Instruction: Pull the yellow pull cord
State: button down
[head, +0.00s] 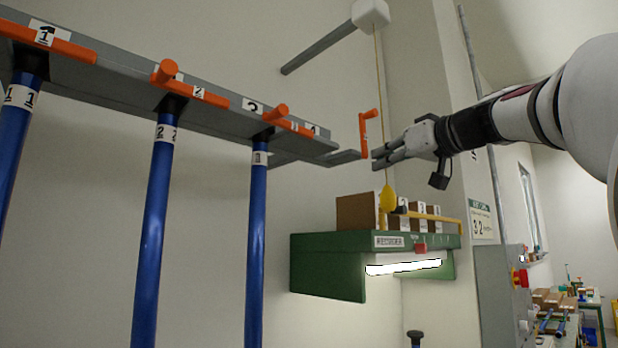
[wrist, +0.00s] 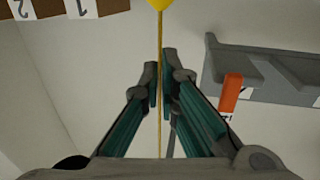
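The yellow pull cord (head: 380,95) hangs from a white box (head: 370,14) at the top and ends in a yellow knob (head: 388,198). My gripper (head: 379,158) reaches in from the right, a little above the knob. In the wrist view the cord (wrist: 160,115) runs between the teal-padded fingers, and the knob (wrist: 157,3) shows at the top edge. The fingertips (wrist: 160,80) are drawn close together on either side of the cord and appear shut on it. The exact contact is hard to see.
A grey rack (head: 215,105) with orange handles and blue rods (head: 152,230) stands left of my gripper, its end close by. Below is a green shelf (head: 328,270) with brown boxes (head: 356,211) and a yellow rail. A grey cabinet (head: 497,290) stands lower right.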

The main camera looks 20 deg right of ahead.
jog(key=shift+f+b, duration=0.35)
jog(key=shift+f, duration=0.05)
jog(key=c, duration=1.7)
grip_release()
jog(key=shift+r, duration=0.1)
jog(key=s, duration=0.4)
jog(key=s+d, duration=0.1)
jog(key=s, duration=0.3)
jog(key=s+d, duration=0.1)
jog(key=s, duration=0.3)
jog(key=shift+w+a, duration=0.1)
